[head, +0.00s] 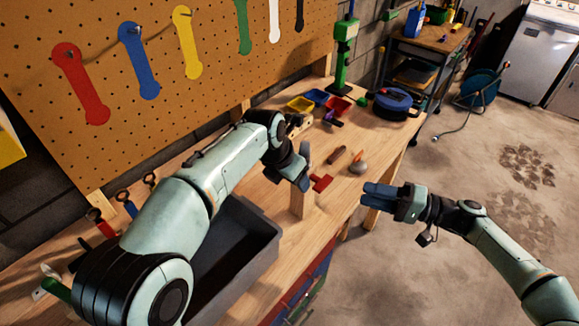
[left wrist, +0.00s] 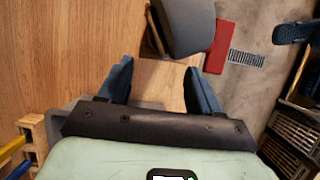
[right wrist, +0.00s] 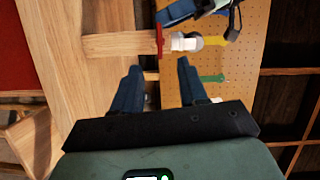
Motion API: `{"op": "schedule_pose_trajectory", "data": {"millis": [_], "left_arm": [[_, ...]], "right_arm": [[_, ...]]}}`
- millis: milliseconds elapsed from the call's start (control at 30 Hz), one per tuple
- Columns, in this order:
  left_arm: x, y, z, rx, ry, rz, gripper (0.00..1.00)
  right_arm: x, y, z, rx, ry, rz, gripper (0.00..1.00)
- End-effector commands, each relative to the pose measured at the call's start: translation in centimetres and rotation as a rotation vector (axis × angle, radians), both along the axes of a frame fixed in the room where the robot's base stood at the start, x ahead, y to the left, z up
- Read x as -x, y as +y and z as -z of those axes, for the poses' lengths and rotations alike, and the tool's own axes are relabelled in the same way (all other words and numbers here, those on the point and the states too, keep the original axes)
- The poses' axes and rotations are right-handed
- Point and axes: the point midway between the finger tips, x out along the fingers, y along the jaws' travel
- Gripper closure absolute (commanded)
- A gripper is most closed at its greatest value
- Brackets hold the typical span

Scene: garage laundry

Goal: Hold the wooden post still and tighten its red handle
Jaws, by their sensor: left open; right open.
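The wooden post (head: 298,203) stands upright near the bench's front edge. Its red handle (head: 321,182) is on the post's right side. In the right wrist view the post (right wrist: 120,45) lies sideways, with the red handle (right wrist: 159,40) and a pale screw beside it. My left gripper (head: 303,172) is over the post's top; in the left wrist view its open fingers (left wrist: 158,88) have pale wood between them, contact unclear. The red handle (left wrist: 220,45) shows to their right. My right gripper (head: 370,194) is open and empty, right of the handle and apart from it; its fingers (right wrist: 158,88) also show.
A grey bin (head: 262,240) sits left of the post. Behind it are a brown-handled tool (head: 337,155), a grey and orange object (head: 358,165), small coloured trays (head: 337,106) and a blue pot (head: 392,106). Open floor (head: 450,180) lies to the right.

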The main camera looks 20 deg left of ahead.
Motion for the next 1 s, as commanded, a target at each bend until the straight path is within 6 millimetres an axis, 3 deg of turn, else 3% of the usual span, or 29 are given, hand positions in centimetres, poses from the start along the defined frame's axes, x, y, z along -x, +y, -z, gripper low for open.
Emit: {"op": "schedule_pose_trajectory", "data": {"millis": [100, 300, 667, 767, 833, 867, 1000], "left_arm": [[-0.7, -0.2, 2.0, -0.002, 0.003, -0.001, 0.36], [-1.4, -0.6, 3.8, -0.002, 0.001, 0.001, 0.36], [-1.6, -0.7, 4.2, 0.000, -0.001, 0.001, 0.36], [-1.6, -0.7, 4.2, 0.000, -0.001, 0.001, 0.62], [-1.6, -0.7, 4.2, 0.000, -0.001, 0.001, 0.85], [-1.6, -0.7, 4.2, 0.000, -0.001, 0.001, 0.86], [-1.6, -0.7, 4.2, 0.000, -0.001, 0.001, 0.86]], "right_arm": [[0.0, 0.0, 0.0, 0.000, 0.001, 0.000, 0.57], [0.0, 0.0, 0.0, 0.001, 0.001, 0.000, 0.57], [0.0, 0.0, 0.0, 0.001, 0.001, 0.000, 0.57], [0.0, 0.0, 0.0, 0.001, 0.001, 0.000, 0.57], [0.0, 0.0, 0.0, 0.001, 0.001, 0.000, 0.57], [0.0, 0.0, 0.0, 0.001, 0.001, 0.000, 0.57], [-0.1, 0.0, 0.6, 0.031, -0.023, 0.007, 0.12]]}}
